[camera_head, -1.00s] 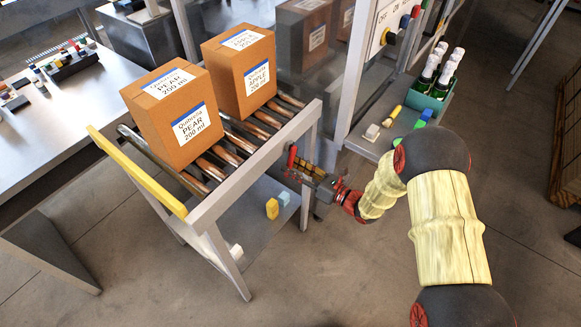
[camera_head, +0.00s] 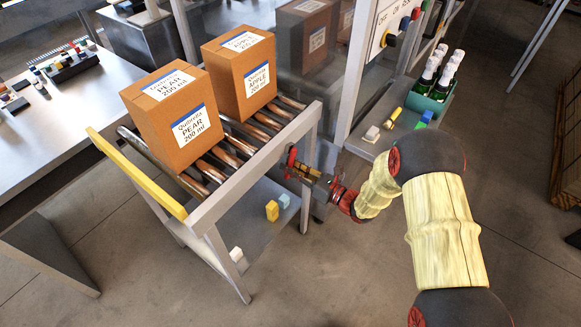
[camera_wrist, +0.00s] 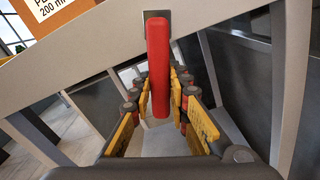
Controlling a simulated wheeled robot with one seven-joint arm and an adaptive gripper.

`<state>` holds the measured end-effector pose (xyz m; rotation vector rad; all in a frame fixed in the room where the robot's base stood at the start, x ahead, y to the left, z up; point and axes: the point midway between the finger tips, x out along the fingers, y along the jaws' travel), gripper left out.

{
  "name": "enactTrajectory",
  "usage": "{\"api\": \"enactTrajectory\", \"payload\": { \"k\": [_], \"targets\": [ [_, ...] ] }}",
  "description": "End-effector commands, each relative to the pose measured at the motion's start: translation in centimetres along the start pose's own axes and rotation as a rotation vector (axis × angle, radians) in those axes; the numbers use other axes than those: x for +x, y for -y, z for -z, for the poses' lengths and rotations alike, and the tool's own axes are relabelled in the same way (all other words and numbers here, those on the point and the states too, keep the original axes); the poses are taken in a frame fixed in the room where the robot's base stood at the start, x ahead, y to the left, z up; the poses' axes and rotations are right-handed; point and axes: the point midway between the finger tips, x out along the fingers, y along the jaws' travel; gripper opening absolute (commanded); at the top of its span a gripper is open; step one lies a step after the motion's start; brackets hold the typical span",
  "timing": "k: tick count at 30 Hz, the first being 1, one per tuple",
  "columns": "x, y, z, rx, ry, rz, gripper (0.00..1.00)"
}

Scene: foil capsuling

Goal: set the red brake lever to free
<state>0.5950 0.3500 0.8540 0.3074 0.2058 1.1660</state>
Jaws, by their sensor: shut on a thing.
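In the wrist view the lever (camera_wrist: 158,65) hangs down from a grey plate on the frame, roughly upright in the picture. My gripper (camera_head: 303,170) reaches it from the right. In the wrist view its yellow-padded fingers (camera_wrist: 160,92) stand on both sides of the lever, shut on it. The exact contact is partly hidden behind the lever. I see no markings for the lever's positions.
Two cardboard boxes, one pear (camera_head: 170,115) and one apple (camera_head: 240,70), stand on the rollers. A yellow bar (camera_head: 135,172) closes the conveyor's left end. Bottles (camera_head: 440,75) stand in a green crate at right.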

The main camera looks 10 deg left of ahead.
Motion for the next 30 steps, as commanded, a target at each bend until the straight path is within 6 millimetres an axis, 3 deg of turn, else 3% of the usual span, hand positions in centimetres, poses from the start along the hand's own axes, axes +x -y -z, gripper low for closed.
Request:
{"api": "enactTrajectory", "payload": {
  "k": [20, 30],
  "targets": [
    [0.0, 0.0, 0.0, 0.004, 0.0, 0.001, 0.0],
    [0.0, -1.4, -0.5, 0.205, 0.0, 0.001, 0.0]
  ]
}}
